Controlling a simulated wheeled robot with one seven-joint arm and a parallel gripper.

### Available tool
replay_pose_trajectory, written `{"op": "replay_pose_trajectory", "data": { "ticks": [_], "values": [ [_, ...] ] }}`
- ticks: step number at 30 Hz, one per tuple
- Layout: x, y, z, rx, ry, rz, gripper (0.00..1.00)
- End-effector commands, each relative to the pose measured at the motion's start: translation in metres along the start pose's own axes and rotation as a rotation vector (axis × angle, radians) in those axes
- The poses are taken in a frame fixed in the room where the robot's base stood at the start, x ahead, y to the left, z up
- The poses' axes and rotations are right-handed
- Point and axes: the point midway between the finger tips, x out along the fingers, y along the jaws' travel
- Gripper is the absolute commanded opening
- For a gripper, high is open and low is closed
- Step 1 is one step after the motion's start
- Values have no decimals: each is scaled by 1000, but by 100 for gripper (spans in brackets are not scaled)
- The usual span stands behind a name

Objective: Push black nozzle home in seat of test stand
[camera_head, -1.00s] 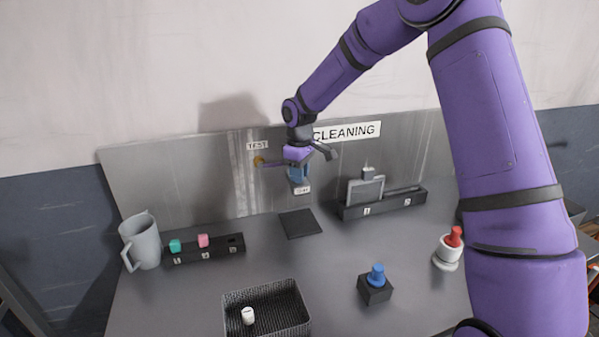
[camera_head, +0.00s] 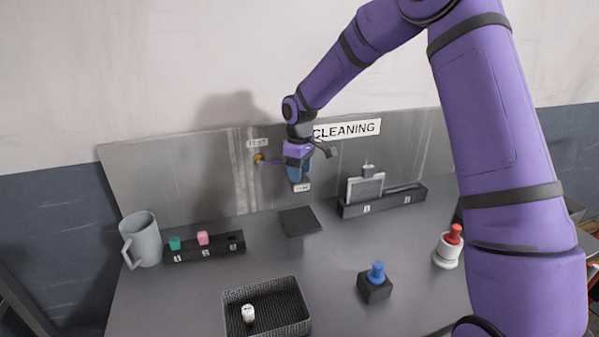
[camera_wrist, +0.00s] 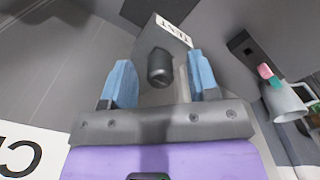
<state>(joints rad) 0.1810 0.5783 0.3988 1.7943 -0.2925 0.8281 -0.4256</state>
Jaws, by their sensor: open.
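The black nozzle (camera_wrist: 160,68) shows in the wrist view, its rounded end toward the camera, between my two blue fingers. It stands against the grey test stand (camera_wrist: 158,32) with its TEST label; how deep it sits in the seat cannot be told. My gripper (camera_wrist: 160,80) is open, with a finger on each side of the nozzle and a visible gap to it. In the head view my gripper (camera_head: 298,176) is at the back panel, just above the stand's small white label (camera_head: 302,188). The nozzle is hidden there behind the gripper.
A dark mat (camera_head: 299,222) lies in front of the stand. A rack (camera_head: 205,250) with teal and pink pieces and a grey jug (camera_head: 142,240) are left. A black basket (camera_head: 266,292) is in front, a blue-topped block (camera_head: 375,290) right.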

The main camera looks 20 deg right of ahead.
Motion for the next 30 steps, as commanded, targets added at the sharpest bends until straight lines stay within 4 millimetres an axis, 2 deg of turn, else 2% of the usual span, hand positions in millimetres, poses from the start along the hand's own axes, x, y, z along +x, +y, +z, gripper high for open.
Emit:
{"op": "replay_pose_trajectory", "data": {
  "ticks": [15,21,30],
  "values": [
    [-86,0,0,0,2,2,55],
    [-101,0,0,1,2,1,55],
    [-103,0,0,0,1,0,55]
  ]
}}
